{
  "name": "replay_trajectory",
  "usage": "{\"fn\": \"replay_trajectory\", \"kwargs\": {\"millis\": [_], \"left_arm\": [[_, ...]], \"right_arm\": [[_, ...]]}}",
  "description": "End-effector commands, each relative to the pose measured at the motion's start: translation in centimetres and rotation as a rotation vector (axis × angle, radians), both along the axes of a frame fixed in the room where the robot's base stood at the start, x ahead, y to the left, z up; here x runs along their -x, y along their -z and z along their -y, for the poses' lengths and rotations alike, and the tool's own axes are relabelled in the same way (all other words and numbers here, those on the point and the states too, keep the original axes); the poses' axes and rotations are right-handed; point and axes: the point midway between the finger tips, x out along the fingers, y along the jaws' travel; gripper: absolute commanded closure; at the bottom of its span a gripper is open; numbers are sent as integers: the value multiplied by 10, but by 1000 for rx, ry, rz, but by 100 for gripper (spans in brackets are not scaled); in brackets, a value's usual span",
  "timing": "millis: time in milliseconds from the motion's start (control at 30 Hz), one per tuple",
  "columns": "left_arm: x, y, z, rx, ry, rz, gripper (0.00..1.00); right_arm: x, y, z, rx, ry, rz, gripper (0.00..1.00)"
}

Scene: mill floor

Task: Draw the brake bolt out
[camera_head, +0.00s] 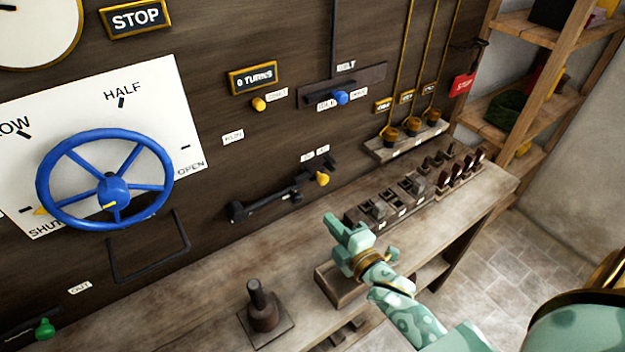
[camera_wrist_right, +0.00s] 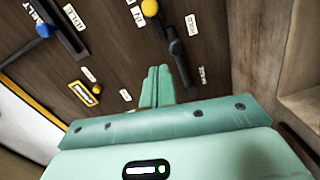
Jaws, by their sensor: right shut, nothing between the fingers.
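A dark bolt (camera_head: 278,197) with a yellow knob (camera_head: 322,179) lies along the lower part of the dark panel; I take it for the brake bolt. Two small white labels sit just above it, too small to read. In the right wrist view a dark bar (camera_wrist_right: 178,55) and a yellow knob (camera_wrist_right: 150,8) show past the fingers. My right gripper (camera_head: 340,227) is shut and empty, in front of the panel, below and to the right of the yellow knob and apart from it. Its closed fingers (camera_wrist_right: 157,86) point toward the panel. My left gripper is out of view.
A blue handwheel (camera_head: 112,189) stands out from the panel at left. The belt slide has a blue knob (camera_head: 341,97). On the bench (camera_head: 205,290) are a dark upright handle (camera_head: 263,308) and an open wooden box (camera_head: 335,288). Shelves (camera_head: 530,30) stand at right.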

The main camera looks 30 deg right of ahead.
Motion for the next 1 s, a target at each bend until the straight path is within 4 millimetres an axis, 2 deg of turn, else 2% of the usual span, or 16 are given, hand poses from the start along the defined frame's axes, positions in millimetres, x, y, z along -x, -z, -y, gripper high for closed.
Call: {"fn": "replay_trajectory", "kwargs": {"millis": [333, 467, 567, 900, 1000], "left_arm": [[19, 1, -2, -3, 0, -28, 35], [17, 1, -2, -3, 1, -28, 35], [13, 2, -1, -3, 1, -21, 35], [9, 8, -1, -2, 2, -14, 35], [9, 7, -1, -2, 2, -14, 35]], "right_arm": [[-1, 0, 0, 0, 0, 0, 100], [-12, 0, -1, 0, 0, 2, 100], [-28, 0, -3, 0, -1, 2, 100], [-100, 4, -9, 0, -1, 2, 100], [-105, 7, 6, 5, -1, -2, 100]]}}
